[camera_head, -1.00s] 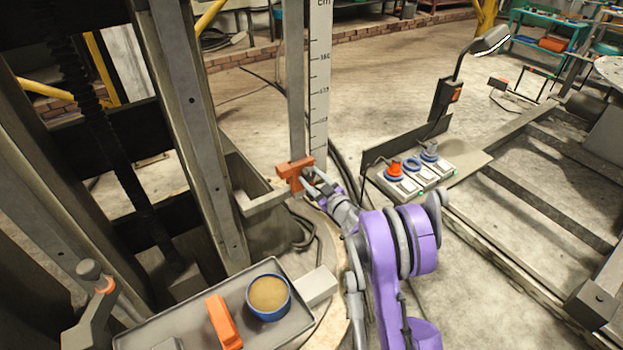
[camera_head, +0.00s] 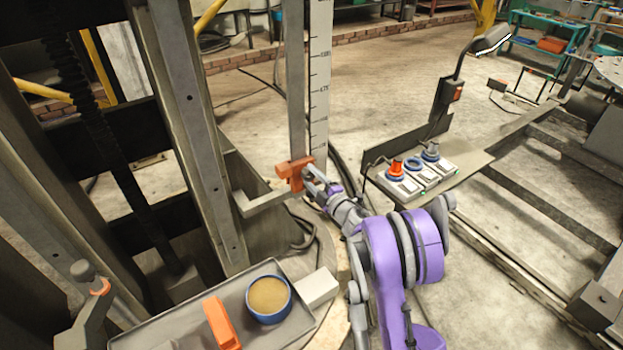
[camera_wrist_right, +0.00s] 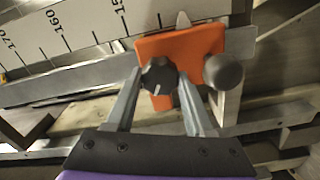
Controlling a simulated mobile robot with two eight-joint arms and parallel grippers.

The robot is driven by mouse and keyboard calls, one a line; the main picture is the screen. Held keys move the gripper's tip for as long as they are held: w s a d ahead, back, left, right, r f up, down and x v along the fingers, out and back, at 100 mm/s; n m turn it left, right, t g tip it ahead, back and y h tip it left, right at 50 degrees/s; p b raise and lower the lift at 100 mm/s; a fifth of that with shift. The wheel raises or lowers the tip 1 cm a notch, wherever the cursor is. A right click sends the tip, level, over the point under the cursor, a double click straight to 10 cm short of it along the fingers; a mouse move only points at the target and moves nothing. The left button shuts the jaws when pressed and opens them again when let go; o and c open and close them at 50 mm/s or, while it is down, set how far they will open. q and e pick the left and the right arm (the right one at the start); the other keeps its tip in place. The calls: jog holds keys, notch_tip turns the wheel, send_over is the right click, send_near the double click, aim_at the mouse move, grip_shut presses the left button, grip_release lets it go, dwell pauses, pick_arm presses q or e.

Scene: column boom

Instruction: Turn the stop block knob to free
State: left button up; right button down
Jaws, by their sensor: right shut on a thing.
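The orange stop block (camera_head: 293,169) sits on the upright grey rail beside the white ruler. In the right wrist view the stop block (camera_wrist_right: 193,50) carries a dark lobed knob (camera_wrist_right: 158,76) with a pale pointer line and a round grey knob (camera_wrist_right: 222,71) to its right. My right gripper (camera_head: 310,173) reaches the block from the right. In the wrist view its two fingers (camera_wrist_right: 160,92) are on either side of the lobed knob and shut on it. The knob's pointer line is toward the lower part of its face. My left gripper is not in view.
A control box (camera_head: 418,178) with a red button and blue-ringed controls stands right of my arm. A tray (camera_head: 215,322) at the bottom left holds a blue-rimmed cup (camera_head: 269,298) and an orange piece (camera_head: 221,322). A grey bracket (camera_head: 262,203) juts out below the block.

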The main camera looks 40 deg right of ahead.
jog(key=n, duration=0.4)
jog(key=shift+n, duration=0.4)
dwell(0.4)
jog(key=shift+c, duration=1.3)
grip_release()
